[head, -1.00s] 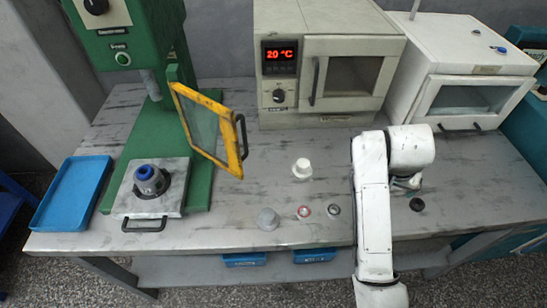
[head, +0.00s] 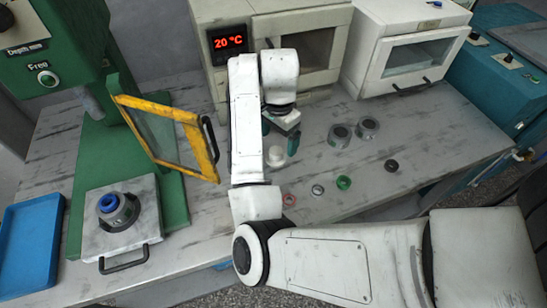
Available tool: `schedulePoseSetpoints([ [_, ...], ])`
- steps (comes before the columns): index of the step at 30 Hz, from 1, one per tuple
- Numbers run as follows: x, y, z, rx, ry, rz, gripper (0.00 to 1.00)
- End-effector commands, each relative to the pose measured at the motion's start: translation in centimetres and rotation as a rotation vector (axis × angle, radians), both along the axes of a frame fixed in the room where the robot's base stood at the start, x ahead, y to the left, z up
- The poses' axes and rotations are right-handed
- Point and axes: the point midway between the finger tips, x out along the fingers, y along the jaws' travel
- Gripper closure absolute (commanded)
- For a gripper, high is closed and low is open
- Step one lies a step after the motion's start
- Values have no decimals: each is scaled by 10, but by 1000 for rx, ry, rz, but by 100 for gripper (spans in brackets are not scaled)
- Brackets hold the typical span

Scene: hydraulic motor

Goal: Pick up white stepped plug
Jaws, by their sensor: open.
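The white stepped plug (head: 276,156) stands on the grey workbench, partly hidden by my arm and gripper. My gripper (head: 280,138) hangs over the plug with its two dark green fingers apart, one on either side as seen from here. It is open and empty. I cannot tell how far above the plug the fingertips are.
A red ring (head: 289,199), a grey ring (head: 317,189), a green ring (head: 343,182) and a black ring (head: 391,165) lie to the right. Two metal parts (head: 339,135) stand behind them. The press's yellow-framed guard (head: 196,150) is open to the left. An oven (head: 333,60) stands behind.

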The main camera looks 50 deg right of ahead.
Motion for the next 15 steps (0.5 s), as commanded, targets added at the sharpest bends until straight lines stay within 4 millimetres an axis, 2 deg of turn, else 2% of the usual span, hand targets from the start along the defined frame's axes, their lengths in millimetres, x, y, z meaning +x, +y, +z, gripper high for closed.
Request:
schedulePoseSetpoints([
  [1,0,0,-7,-1,1,1,7],
  [8,1,1,-18,0,0,2,7],
  [15,6,5,-48,0,3,3,7],
])
